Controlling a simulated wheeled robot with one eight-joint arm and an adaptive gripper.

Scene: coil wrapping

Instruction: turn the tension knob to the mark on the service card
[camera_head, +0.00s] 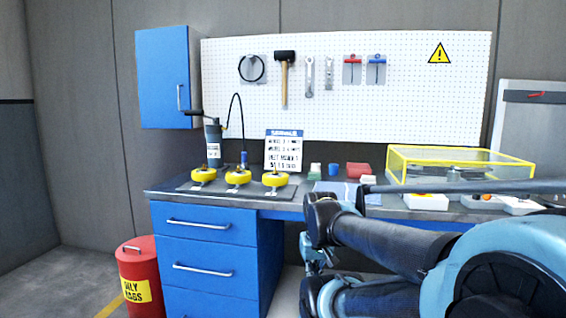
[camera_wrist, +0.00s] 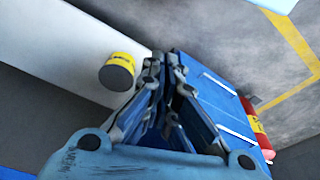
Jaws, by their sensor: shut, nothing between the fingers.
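The white service card (camera_head: 284,153) with a blue header stands upright at the back of the workbench (camera_head: 390,208). Its printed lines are too small to read. Three yellow round pieces, including the left one (camera_head: 203,174), the middle one (camera_head: 238,177) and the right one (camera_head: 276,179), sit in a row in front of it. I cannot tell whether any of them is the tension knob. My gripper (camera_wrist: 163,68) is shut and empty in the wrist view, pointing toward the blue drawer cabinet and floor. In the head view my arm hangs in front of the bench's right half.
A yellow-framed clear case (camera_head: 460,155) stands on the bench's right. A grey-blue pump-like canister (camera_head: 213,142) stands at the back left. A red rags bin (camera_head: 140,275) is on the floor left of the drawers (camera_head: 205,250). Tools hang on the pegboard (camera_head: 400,100).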

